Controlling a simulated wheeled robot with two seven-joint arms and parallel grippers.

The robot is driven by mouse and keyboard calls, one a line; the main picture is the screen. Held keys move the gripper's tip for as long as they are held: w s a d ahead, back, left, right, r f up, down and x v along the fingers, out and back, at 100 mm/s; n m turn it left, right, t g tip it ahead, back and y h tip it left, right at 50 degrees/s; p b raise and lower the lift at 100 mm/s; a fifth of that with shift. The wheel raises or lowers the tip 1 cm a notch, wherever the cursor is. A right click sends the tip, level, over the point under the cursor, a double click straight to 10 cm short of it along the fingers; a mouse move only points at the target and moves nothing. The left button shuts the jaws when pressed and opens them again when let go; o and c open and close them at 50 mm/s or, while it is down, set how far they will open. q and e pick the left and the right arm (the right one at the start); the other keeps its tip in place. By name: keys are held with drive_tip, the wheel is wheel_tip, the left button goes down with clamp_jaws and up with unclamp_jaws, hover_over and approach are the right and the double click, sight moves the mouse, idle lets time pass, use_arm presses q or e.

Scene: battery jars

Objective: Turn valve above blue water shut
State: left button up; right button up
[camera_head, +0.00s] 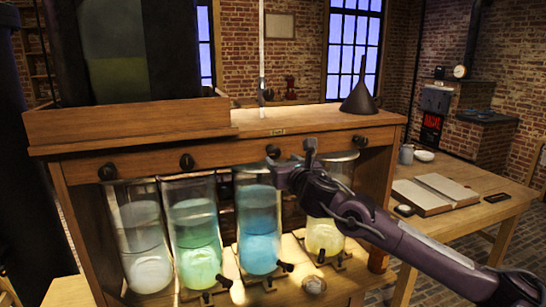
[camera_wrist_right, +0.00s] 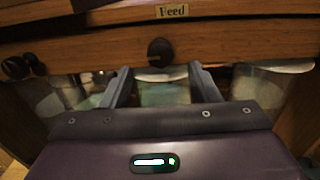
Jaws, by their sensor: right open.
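The blue water (camera_head: 258,225) stands in a glass jar under the wooden cabinet rail. The dark valve knob above it (camera_head: 273,151) is on the rail; in the right wrist view this knob (camera_wrist_right: 161,52) sits near the middle, below the Feed label. My right gripper (camera_head: 291,163) is open and empty, close to the knob and slightly right of it in the head view. In the wrist view its fingers (camera_wrist_right: 162,82) stand apart, with the knob just beyond and between them, apparently not touched. The knob's exact turn is hard to tell. My left gripper is not in view.
Jars of pale (camera_head: 142,235), green (camera_head: 197,232) and yellow (camera_head: 323,236) liquid stand beside the blue one. Other dark knobs (camera_head: 187,161) are spaced along the rail. A funnel (camera_head: 360,92) stands on the cabinet. The table at right holds an open book (camera_head: 437,194).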

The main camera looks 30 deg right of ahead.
sight(275, 154)
drive_tip(key=p+x, duration=0.2)
drive_tip(key=x, duration=0.5)
drive_tip(key=shift+p, duration=0.35)
drive_tip(key=shift+w+d+f, duration=0.1)
drive_tip(key=shift+w+f, duration=0.1)
drive_tip(key=shift+w, duration=0.1)
drive_tip(key=c, duration=1)
